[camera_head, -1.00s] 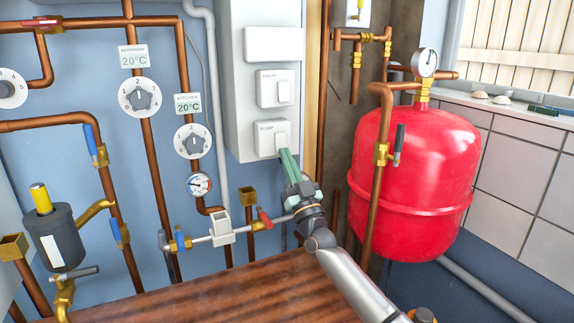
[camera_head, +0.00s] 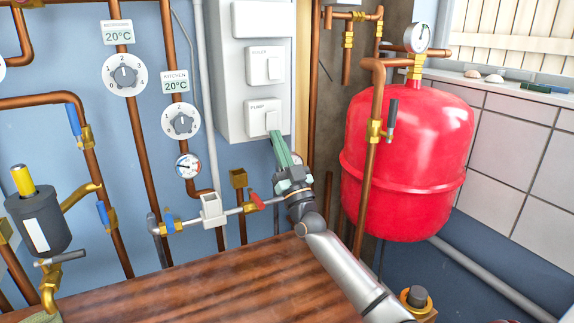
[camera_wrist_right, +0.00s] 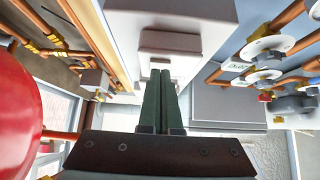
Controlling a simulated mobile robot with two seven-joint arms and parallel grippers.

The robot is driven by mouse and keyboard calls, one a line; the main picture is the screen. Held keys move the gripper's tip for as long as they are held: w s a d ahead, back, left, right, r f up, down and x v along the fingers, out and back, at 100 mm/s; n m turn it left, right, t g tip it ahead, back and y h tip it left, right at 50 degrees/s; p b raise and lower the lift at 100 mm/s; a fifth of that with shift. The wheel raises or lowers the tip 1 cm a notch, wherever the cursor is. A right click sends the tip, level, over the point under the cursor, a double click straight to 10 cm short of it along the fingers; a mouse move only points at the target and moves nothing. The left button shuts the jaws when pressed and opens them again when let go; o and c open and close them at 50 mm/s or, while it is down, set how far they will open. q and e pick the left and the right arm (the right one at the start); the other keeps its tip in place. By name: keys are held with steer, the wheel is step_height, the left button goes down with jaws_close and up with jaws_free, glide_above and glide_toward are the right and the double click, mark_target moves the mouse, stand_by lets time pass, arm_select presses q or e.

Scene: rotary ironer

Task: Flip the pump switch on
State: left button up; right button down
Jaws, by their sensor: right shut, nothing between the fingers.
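The pump switch (camera_head: 261,115) is a white rocker on a square plate labelled PUMP, low on the white control box on the wall. My right gripper (camera_head: 275,138) is shut and empty, its green fingers pointing up at the lower part of this switch. In the right wrist view the closed fingertips (camera_wrist_right: 160,73) lie over the lower edge of a pale switch plate (camera_wrist_right: 158,42). I cannot tell whether they touch the rocker. The fingertips hide part of the switch, so its position is unclear. My left gripper is not in view.
A similar boiler switch (camera_head: 264,66) sits just above. A red tank (camera_head: 408,160) with a gauge stands to the right, behind a copper pipe. Valves and a pipe (camera_head: 212,212) run left of my gripper. A wooden surface (camera_head: 200,285) lies below.

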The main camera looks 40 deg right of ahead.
steer(key=v, duration=1.1)
steer(key=shift+s+f, duration=0.2)
steer(key=shift+r, duration=0.1)
